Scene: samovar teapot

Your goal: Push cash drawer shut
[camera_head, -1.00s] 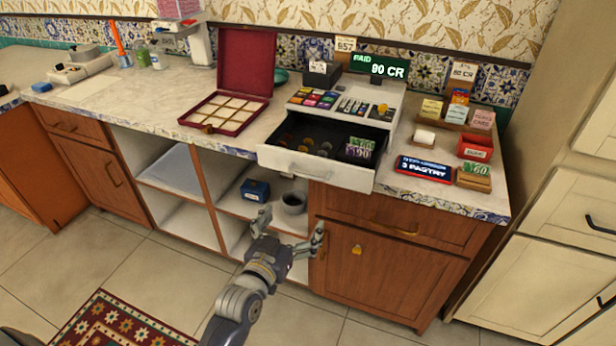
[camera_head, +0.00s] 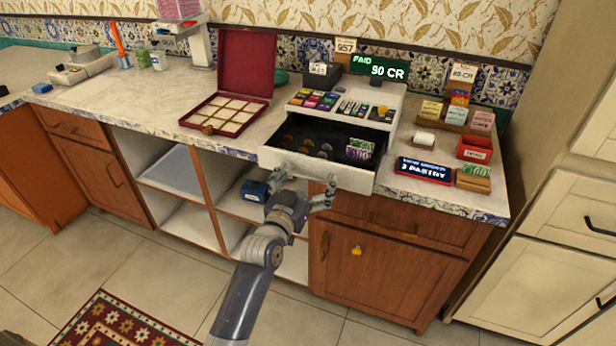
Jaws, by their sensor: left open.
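The white cash register (camera_head: 345,112) stands on the counter. Its cash drawer (camera_head: 349,178) is pulled out, with coins and banknotes (camera_head: 360,149) inside. My left gripper (camera_head: 304,184) is open, its fingers spread, in front of the drawer's white front panel and overlapping its lower left part in the picture. I cannot tell whether the fingers touch the panel. The gripper holds nothing. My right gripper is not in view.
An open red box (camera_head: 233,112) stands left of the register. A sign (camera_head: 424,170) and a red tray (camera_head: 475,150) sit to the right. Below are open shelves with a blue box (camera_head: 254,191) and a wooden cabinet door (camera_head: 385,272).

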